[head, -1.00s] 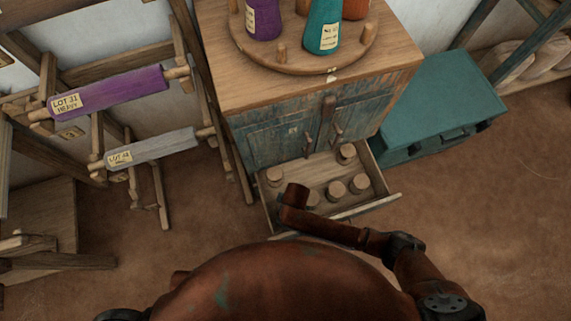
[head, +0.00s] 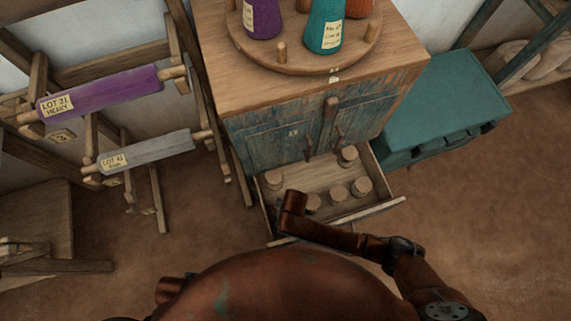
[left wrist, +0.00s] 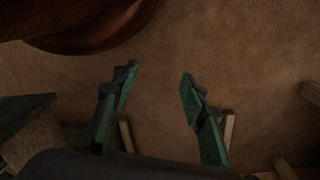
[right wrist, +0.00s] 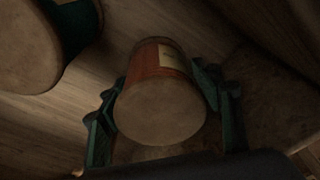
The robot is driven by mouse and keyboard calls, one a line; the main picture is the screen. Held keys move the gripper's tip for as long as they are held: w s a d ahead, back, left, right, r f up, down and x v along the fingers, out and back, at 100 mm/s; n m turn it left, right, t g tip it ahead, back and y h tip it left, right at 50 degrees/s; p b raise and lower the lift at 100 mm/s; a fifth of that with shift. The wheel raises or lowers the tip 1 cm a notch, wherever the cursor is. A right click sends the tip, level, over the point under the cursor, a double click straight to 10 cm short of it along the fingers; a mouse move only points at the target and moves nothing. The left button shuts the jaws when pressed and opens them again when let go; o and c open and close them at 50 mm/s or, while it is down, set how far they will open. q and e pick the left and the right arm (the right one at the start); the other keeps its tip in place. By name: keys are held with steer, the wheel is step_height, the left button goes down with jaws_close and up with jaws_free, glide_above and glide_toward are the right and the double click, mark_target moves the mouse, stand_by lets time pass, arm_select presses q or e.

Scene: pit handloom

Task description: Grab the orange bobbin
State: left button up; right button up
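In the right wrist view an orange bobbin (right wrist: 158,62) with a pale label and a round wooden end (right wrist: 160,108) facing the camera is between the fingers of my right gripper (right wrist: 160,80). The fingers are spread on either side of it, and I cannot see firm contact. The head view shows my right arm over the open drawer (head: 372,212), with the gripper itself hidden. Several wooden-ended bobbins (head: 361,186) stand in the drawer, their colours not readable there. My left gripper (left wrist: 158,78) is open and empty above the brown floor.
A teal bobbin (right wrist: 78,25) is close by at left in the right wrist view. The cabinet (head: 270,140) carries a turntable (head: 300,55) with purple, teal and orange cones. A teal chest (head: 440,105) stands to the right, yarn racks (head: 100,95) to the left.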

steer(key=c, duration=0.9)
steer(key=shift+r, duration=0.1)
